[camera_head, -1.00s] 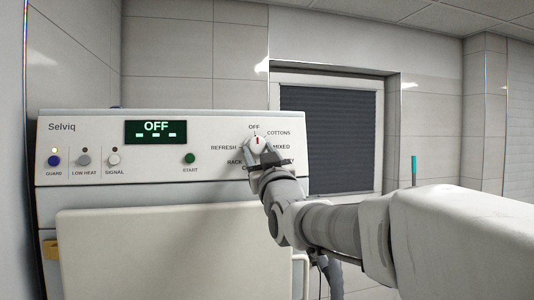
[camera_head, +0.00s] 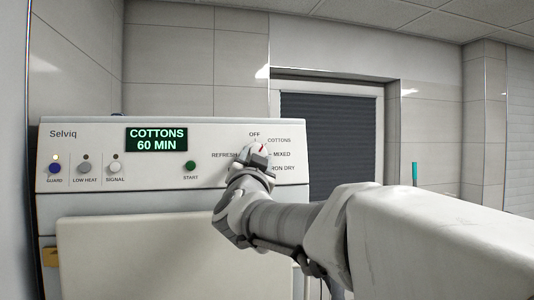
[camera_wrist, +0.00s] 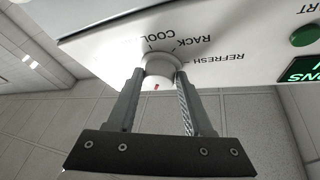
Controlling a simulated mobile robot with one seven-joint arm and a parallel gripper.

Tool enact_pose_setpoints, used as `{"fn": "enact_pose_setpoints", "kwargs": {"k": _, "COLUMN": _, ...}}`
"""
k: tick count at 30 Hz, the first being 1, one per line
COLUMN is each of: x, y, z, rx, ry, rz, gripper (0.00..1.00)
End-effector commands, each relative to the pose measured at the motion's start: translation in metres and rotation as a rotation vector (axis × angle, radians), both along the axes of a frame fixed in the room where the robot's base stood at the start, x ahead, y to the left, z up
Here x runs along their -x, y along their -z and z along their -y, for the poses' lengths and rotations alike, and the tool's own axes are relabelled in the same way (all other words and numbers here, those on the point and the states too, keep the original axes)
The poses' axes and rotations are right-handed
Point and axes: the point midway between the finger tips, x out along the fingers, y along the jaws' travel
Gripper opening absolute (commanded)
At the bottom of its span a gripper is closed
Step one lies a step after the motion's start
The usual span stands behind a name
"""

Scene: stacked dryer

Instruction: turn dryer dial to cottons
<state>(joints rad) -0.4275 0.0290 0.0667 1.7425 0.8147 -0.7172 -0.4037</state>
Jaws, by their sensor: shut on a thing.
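The dryer dial (camera_head: 261,148) is a white knob with a red mark on the right part of the control panel. The red mark tilts up and right, toward the COTTONS label (camera_head: 279,140). The panel display (camera_head: 157,139) reads COTTONS 60 MIN. My gripper (camera_head: 256,160) is at the dial and hides its lower part and the labels below. In the wrist view my gripper (camera_wrist: 158,80) has one finger on each side of the dial (camera_wrist: 162,66), shut on it.
The green START button (camera_head: 190,166) and the GUARD, LOW HEAT and SIGNAL buttons (camera_head: 84,167) lie to the left on the panel. A pale dryer door (camera_head: 140,255) is below. A dark window blind (camera_head: 340,140) is behind at right.

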Motion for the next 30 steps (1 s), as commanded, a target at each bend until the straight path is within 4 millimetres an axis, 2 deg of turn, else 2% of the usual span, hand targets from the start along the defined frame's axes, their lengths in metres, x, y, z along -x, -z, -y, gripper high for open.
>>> {"fn": "enact_pose_setpoints", "kwargs": {"k": 12, "x": 0.0002, "y": -0.0034, "z": -0.0015, "rx": -0.159, "ry": 0.030, "rz": -0.045, "gripper": 0.00}}
{"fn": "enact_pose_setpoints", "kwargs": {"k": 27, "x": 0.0003, "y": -0.0027, "z": -0.0013, "rx": -0.176, "ry": 0.034, "rz": -0.047, "gripper": 0.00}}
{"fn": "enact_pose_setpoints", "kwargs": {"k": 28, "x": 0.0003, "y": -0.0027, "z": -0.0013, "rx": -0.176, "ry": 0.034, "rz": -0.047, "gripper": 0.55}}
{"fn": "enact_pose_setpoints", "kwargs": {"k": 30, "x": 0.0002, "y": -0.0026, "z": -0.0013, "rx": -0.176, "ry": 0.034, "rz": -0.048, "gripper": 0.67}}
